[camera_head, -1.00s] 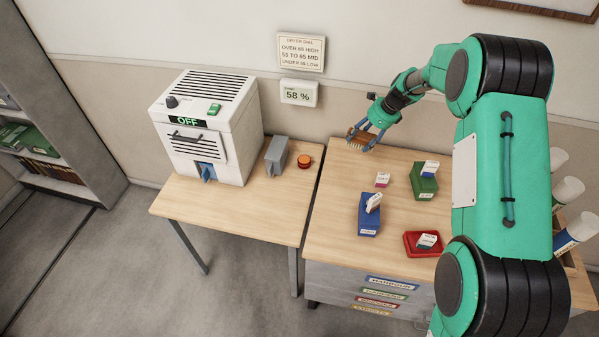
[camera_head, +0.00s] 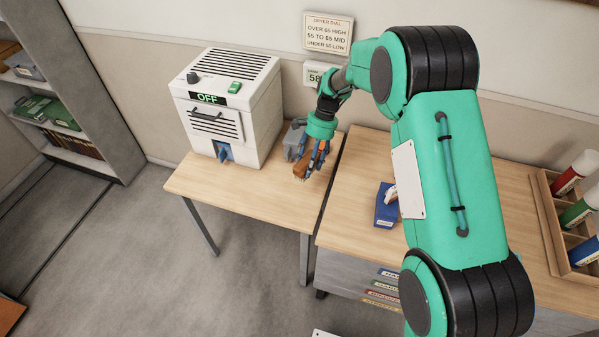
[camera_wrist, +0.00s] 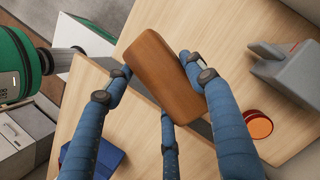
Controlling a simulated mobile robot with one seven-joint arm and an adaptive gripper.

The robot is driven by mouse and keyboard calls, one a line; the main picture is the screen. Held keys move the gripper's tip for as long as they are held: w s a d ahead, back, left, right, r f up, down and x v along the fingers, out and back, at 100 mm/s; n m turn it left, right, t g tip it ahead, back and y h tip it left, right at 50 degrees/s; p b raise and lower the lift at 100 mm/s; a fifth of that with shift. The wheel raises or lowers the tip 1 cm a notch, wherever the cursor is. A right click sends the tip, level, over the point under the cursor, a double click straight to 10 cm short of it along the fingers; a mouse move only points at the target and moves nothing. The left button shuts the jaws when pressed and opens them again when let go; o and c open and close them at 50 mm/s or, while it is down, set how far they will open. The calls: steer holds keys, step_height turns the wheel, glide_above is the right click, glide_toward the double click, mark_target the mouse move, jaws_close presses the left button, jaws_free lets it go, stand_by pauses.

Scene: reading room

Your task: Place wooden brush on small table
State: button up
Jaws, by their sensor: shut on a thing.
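The wooden brush (camera_head: 301,171) is in my gripper (camera_head: 311,164), with its bristles pointing down over the right part of the small table (camera_head: 240,208). In the wrist view the brush's smooth brown back (camera_wrist: 163,72) sits between my blue fingers, which touch it on both sides. The pale wood top of the small table also shows in the wrist view (camera_wrist: 228,30). The brush appears to be above the tabletop; the gap between them is hard to judge.
A white dryer (camera_head: 232,108) reading OFF stands at the table's back left. A grey box (camera_wrist: 290,72) and an orange-red button (camera_wrist: 258,124) are close to the gripper. A larger desk (camera_head: 346,207) with a blue box (camera_head: 384,212) adjoins on the right. The table's front is clear.

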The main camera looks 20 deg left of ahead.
mark_target(298, 169)
steer(key=s+a+n, duration=0.1)
steer(key=s+a+n+h, duration=0.1)
steer(key=s, duration=0.1)
steer(key=s+a+n, duration=0.1)
steer(key=s, duration=0.1)
steer(key=shift+s+f+n+b, duration=0.1)
steer(key=shift+f+n+b, duration=0.2)
steer(key=shift+f, duration=0.05)
steer(key=shift+f, duration=0.15)
steer(key=shift+f+b, duration=0.85)
steer(key=shift+f, duration=2.15)
steer(key=shift+f+b, duration=0.5)
steer(key=shift+f, duration=1.35)
steer(key=shift+f, duration=0.15)
steer(key=o, duration=1.3)
steer(key=shift+c, duration=0.2)
